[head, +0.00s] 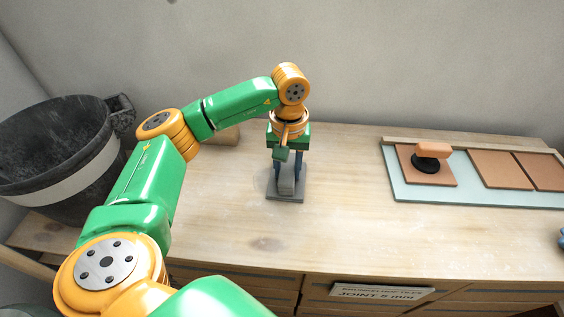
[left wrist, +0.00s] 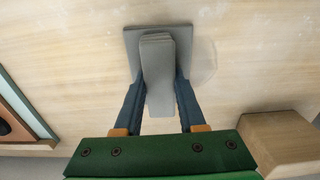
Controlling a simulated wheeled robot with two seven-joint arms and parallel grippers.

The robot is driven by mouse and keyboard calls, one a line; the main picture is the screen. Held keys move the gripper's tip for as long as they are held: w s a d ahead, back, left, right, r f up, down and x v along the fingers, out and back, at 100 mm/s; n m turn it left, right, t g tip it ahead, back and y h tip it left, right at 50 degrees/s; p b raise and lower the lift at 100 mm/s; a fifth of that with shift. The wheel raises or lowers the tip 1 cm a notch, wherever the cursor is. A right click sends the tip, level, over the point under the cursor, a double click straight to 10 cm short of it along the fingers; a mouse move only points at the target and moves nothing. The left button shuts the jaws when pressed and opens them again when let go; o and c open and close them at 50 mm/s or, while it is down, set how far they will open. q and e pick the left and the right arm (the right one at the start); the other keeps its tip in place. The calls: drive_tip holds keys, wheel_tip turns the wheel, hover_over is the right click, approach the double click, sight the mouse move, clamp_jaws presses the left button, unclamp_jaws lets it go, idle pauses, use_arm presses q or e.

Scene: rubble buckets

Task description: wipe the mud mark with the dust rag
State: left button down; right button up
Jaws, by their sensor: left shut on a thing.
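The dust rag (head: 300,194) is grey, with a flat square base and a raised folded grip. It sits flat on the pale wooden worktop, in the middle of the head view. My left gripper (head: 287,178) points down, with its blue fingers shut on either side of the raised grip. In the left wrist view the rag (left wrist: 157,62) is between the fingertips. A faint, slightly darker patch (left wrist: 206,62) shows on the wood beside the rag in that view; I cannot tell whether it is the mud mark. The wood under the rag is hidden. My right gripper is not in view.
A black bucket (head: 55,145) with a pale band stands at the left. A pale green board (head: 405,188) at the right holds terracotta tiles (head: 498,168) and an orange-handled tool (head: 432,152). A wooden block (left wrist: 285,140) is near my gripper. The worktop's front middle is clear.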

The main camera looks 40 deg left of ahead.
use_arm(q)
drive_tip(key=shift+w+a, duration=0.2)
drive_tip(key=shift+w, duration=0.15)
drive_tip(key=shift+s+d, duration=0.5)
drive_tip(key=shift+s, duration=0.3)
drive_tip(key=shift+s+d, duration=0.45)
drive_tip(key=shift+s, duration=0.35)
drive_tip(key=shift+w+a+f, duration=0.1)
drive_tip(key=shift+w+a, duration=0.35)
drive_tip(key=shift+w, duration=0.3)
drive_tip(key=shift+w+a, duration=0.45)
drive_tip(key=shift+w, duration=0.25)
